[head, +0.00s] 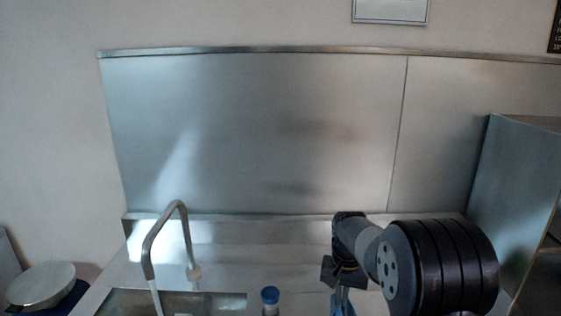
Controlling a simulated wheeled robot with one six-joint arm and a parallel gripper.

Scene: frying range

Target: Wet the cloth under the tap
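The tap (187,235) is a grey metal gooseneck at the lower left. Its spout hangs over the sink (215,303), whose basin is cut off by the bottom edge. A thin pale line runs down below the spout; I cannot tell whether it is water. My gripper (341,290) points down over the counter, well to the right of the tap and sink. Something blue (343,305) shows under it at the bottom edge. I cannot tell whether that is the cloth, or whether the fingers are closed on it. No cloth is clearly visible elsewhere.
A bottle with a blue cap (270,295) stands between the sink and my gripper. A steel splashback (260,130) rises behind the counter (260,230). A tall metal cabinet (515,190) stands at the right. A round pale object (41,284) sits at the far left.

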